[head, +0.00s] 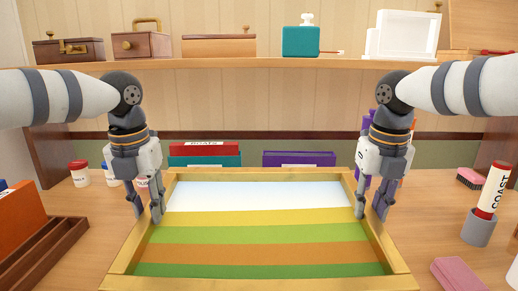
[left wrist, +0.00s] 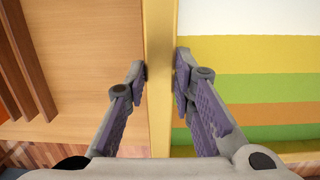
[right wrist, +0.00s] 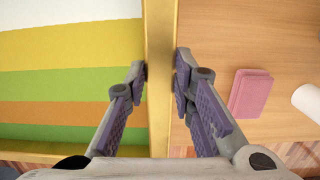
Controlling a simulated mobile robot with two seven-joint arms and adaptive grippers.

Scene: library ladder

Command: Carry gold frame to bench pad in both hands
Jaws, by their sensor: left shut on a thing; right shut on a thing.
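The gold frame (head: 258,284) holds a striped picture in white, yellow, green and orange. It is in the middle of the head view, its near edge toward me. My left gripper (head: 157,214) is shut on its left side bar, one finger outside and one inside; that bar also shows in the left wrist view (left wrist: 160,75). My right gripper (head: 371,212) is shut on the right side bar, which also shows in the right wrist view (right wrist: 160,75). I cannot tell whether the frame touches the table. I cannot make out the bench pad for certain.
An orange box in a brown wooden rack (head: 45,262) stands at the left. A pink block (head: 462,274) and a grey cup (head: 478,228) with a labelled tube (head: 494,187) are at the right. Teal (head: 205,161) and purple (head: 300,159) books stand behind. A shelf (head: 270,63) runs above.

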